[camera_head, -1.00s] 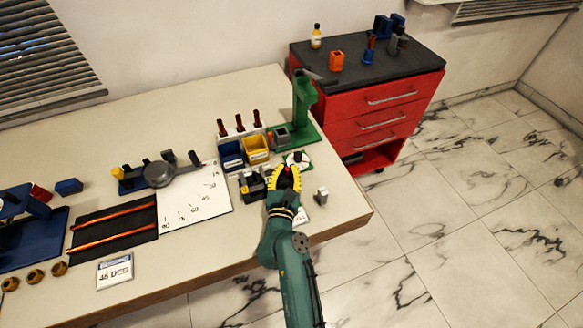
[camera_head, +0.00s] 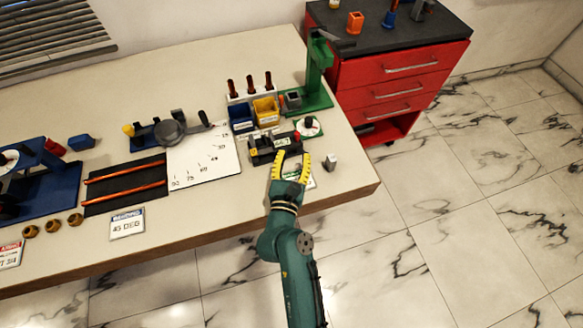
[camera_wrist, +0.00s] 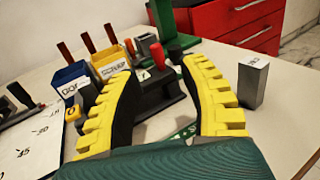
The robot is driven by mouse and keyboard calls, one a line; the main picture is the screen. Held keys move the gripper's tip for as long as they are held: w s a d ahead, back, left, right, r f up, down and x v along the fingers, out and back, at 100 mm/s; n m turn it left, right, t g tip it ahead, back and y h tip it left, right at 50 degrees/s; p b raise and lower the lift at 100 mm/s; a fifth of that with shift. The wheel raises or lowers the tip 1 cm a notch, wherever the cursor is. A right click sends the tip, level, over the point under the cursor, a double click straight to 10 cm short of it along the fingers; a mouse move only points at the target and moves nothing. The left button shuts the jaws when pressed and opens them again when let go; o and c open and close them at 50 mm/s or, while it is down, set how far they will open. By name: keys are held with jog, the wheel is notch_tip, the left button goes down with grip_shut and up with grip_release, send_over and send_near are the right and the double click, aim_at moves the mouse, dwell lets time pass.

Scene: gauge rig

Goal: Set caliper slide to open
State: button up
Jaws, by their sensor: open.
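A dark caliper-like fixture (camera_head: 262,147) with a yellow part on its left and a red knob (camera_head: 296,136) on its right sits near the table's right end. In the wrist view the red knob (camera_wrist: 157,55) stands up beyond and between my fingers, over a dark block. My gripper (camera_head: 292,158) is open and empty, its yellow fingers spread in front of the fixture, on the near side. In the wrist view my gripper (camera_wrist: 162,72) partly hides the fixture. I cannot tell the slide's exact position.
A small grey block (camera_head: 331,162) stands right of my gripper. Blue (camera_head: 242,117) and yellow (camera_head: 266,111) bins, a green stand (camera_head: 316,80) and a white dial (camera_head: 308,126) lie behind. A white angle sheet (camera_head: 203,160) lies left. The table's front edge is close.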

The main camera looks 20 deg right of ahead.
jog(key=v, duration=0.4)
jog(key=shift+s+a, duration=0.15)
jog(key=shift+s, duration=0.15)
